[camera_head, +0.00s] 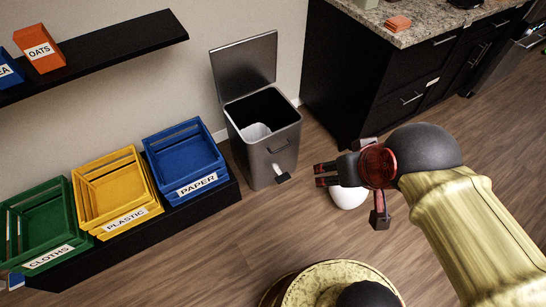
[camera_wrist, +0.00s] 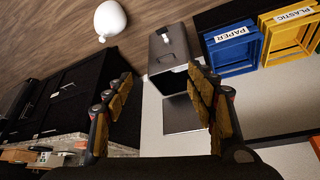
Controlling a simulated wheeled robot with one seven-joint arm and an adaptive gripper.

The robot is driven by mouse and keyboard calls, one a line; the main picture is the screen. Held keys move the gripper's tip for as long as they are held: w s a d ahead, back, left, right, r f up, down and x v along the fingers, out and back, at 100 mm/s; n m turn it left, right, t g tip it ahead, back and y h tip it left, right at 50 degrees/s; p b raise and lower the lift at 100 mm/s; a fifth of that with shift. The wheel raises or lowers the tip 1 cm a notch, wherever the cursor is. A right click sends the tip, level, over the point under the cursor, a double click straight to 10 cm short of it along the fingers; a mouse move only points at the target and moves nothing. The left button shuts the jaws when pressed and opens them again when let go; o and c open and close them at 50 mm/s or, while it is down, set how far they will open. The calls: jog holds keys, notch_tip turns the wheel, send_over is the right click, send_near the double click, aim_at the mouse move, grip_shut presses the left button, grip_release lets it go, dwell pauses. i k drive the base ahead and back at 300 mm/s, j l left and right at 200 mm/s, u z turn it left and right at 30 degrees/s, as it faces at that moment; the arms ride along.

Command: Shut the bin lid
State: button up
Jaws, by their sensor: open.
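The bin (camera_head: 268,140) is a grey metal box standing on the floor against the wall, with a pedal at its front foot. Its lid (camera_head: 245,66) stands open, upright at the back by the wall. A whitish liner or bag shows inside. In the wrist view the bin (camera_wrist: 172,47) appears upside down, with the lid (camera_wrist: 183,114) between my fingers in the picture. My gripper (camera_head: 322,175) is to the right of the bin in the head view, apart from it. Its fingers are spread and empty, as the wrist view also shows (camera_wrist: 160,105).
A white round object (camera_head: 348,197) lies on the floor by my gripper. Blue (camera_head: 187,160), yellow (camera_head: 118,190) and green (camera_head: 40,225) crates stand left of the bin on a black base. A dark cabinet (camera_head: 385,85) stands right. A black shelf (camera_head: 110,47) hangs on the wall.

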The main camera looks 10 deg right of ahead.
aim_at(240, 67)
jog(key=i+j+z, duration=0.4)
jog(key=i+j, duration=0.9)
jog(key=i, duration=0.15)
